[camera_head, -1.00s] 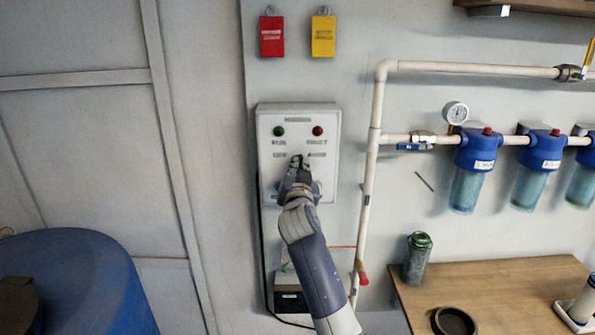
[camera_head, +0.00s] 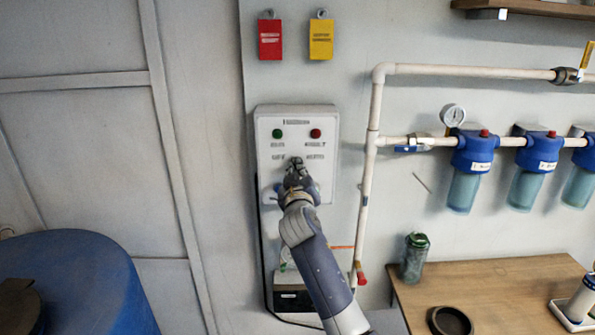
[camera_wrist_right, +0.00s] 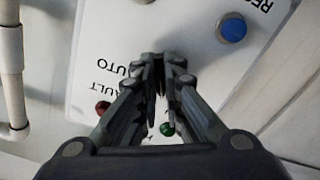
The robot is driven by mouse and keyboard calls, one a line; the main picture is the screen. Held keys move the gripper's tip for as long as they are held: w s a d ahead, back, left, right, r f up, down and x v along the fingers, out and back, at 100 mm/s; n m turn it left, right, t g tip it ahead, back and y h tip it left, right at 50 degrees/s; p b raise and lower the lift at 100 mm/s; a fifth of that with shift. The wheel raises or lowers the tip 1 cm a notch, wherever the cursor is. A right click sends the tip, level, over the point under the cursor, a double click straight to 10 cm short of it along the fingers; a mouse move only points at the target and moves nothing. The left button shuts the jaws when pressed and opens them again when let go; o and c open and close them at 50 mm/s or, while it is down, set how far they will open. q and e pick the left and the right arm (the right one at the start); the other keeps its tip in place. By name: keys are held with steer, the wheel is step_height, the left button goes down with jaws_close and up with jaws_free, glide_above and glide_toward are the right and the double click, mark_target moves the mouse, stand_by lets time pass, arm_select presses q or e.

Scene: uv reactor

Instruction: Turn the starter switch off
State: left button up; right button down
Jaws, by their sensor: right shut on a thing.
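The starter's control box (camera_head: 327,148) is a pale panel on the wall, with a green light (camera_head: 277,133) and a red light (camera_head: 315,133) above small labels. My right gripper (camera_head: 296,165) is at the middle of the panel, its fingers closed together. In the right wrist view, its fingertips (camera_wrist_right: 164,62) meet at the panel face between the AUTO label and a blue button (camera_wrist_right: 232,28). The switch knob is hidden behind the fingers, which are shut on it. My left gripper is in neither view.
A white pipe (camera_head: 368,200) runs down the wall just right of the box. Red (camera_head: 270,40) and yellow (camera_head: 321,40) tags hang above it. A wooden table (camera_head: 500,290) stands at lower right, a blue barrel (camera_head: 80,285) at lower left.

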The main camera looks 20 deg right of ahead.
steer(key=shift+r+n, duration=0.25)
steer(key=shift+n, duration=0.15)
steer(key=c, duration=1.9)
jaws_free()
steer(key=shift+o, duration=0.9)
steer(key=shift+w+f, duration=0.15)
steer(key=shift+f, duration=0.05)
steer(key=v, duration=1.2)
